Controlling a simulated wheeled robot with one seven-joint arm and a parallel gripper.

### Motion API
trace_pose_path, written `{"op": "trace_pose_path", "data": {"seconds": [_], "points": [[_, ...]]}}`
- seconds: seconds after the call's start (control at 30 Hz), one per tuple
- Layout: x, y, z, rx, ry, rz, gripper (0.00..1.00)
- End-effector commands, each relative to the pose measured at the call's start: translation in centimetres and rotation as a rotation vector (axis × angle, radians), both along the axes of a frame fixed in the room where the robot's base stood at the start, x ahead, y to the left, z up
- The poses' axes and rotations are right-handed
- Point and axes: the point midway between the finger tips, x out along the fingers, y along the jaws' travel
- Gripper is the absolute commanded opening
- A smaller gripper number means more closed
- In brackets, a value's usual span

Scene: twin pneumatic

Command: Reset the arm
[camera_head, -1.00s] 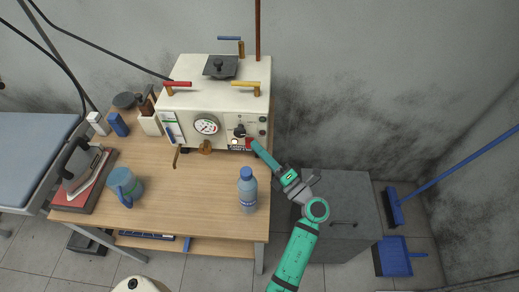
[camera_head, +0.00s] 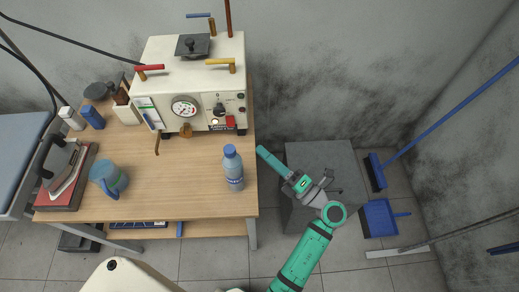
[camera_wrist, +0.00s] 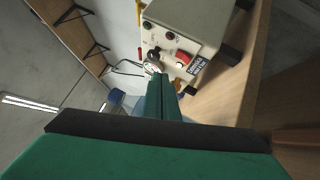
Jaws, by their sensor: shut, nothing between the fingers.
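My green gripper (camera_head: 262,152) is shut and empty. It hangs in the air just past the table's right edge, right of the bottle and clear of the machine in the head view. In the wrist view its shut fingers (camera_wrist: 162,98) point toward the machine. The white pneumatic machine (camera_head: 165,60) stands at the back of the wooden table, with a gauge (camera_head: 185,107), a black knob (camera_head: 219,109) and a red switch (camera_head: 230,122) on its front. The red switch also shows in the wrist view (camera_wrist: 184,58), beyond the fingertips.
A blue-capped bottle (camera_head: 233,172) stands near the right edge of the wooden table (camera_head: 190,190). A blue mug (camera_head: 110,180) and an iron (camera_head: 62,167) are at left. A grey cabinet (camera_head: 325,158) stands under my arm. A blue broom (camera_head: 376,172) and dustpan (camera_head: 379,218) are at right.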

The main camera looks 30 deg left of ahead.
Motion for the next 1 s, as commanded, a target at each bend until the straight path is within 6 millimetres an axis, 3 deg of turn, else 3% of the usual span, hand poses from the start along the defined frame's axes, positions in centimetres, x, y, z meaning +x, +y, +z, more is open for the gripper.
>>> {"op": "trace_pose_path", "data": {"seconds": [0.57, 0.77, 1.0], "points": [[-0.4, 0.3, 0.0, 0.01, 0.007, 0.001, 0.0], [-2.9, -1.0, 0.4, 0.134, 0.082, -0.062, 0.0], [-6.9, -4.4, 1.7, 0.386, 0.264, -0.203, 0.0]]}}
